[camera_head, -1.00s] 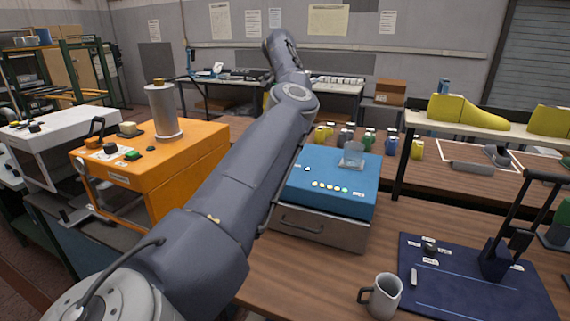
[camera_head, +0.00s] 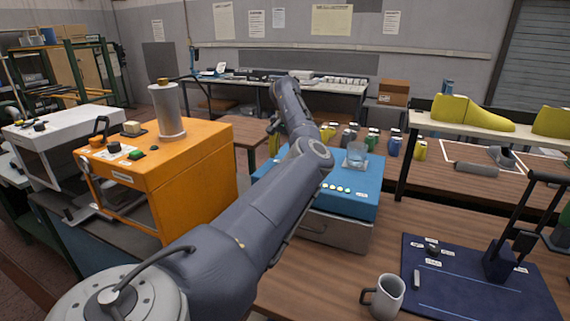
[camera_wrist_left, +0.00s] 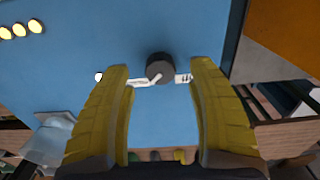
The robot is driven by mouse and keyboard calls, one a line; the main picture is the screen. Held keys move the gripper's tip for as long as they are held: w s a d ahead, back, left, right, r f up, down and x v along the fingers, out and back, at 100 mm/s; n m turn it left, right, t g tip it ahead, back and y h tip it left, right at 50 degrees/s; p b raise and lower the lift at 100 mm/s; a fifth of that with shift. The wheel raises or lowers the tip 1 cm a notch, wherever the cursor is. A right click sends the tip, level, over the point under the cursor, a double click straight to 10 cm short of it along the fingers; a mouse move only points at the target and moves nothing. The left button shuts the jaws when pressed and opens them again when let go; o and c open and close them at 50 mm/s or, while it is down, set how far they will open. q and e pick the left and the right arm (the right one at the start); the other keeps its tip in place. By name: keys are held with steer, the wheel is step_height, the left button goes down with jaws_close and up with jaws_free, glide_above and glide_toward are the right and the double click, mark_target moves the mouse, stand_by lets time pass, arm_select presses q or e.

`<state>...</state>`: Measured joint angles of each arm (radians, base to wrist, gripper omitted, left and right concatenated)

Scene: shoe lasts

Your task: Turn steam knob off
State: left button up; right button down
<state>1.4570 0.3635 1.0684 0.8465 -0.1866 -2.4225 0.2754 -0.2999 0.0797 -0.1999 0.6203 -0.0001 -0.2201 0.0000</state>
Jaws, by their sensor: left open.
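A dark round knob (camera_wrist_left: 160,67) sits on the blue top of a box (camera_wrist_left: 130,30), with white markings on either side that I cannot read. My left gripper (camera_wrist_left: 160,75) is open, its yellow fingers on either side of the knob in the wrist view. I cannot tell whether they touch it. In the head view the blue box (camera_head: 345,205) stands on the wooden table, and my arm hides its knob. Only a little of my left gripper (camera_head: 274,145) shows there, past the arm. My right gripper is not in view.
An orange machine (camera_head: 175,185) stands to the left. A grey mug (camera_head: 386,297) and a dark blue mat (camera_head: 450,295) with a black lever fixture (camera_head: 500,255) are at the right front.

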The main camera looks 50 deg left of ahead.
arm_select(q)
steer(key=shift+f, duration=1.7)
steer(key=c, duration=1.3)
steer(key=shift+o, duration=0.2)
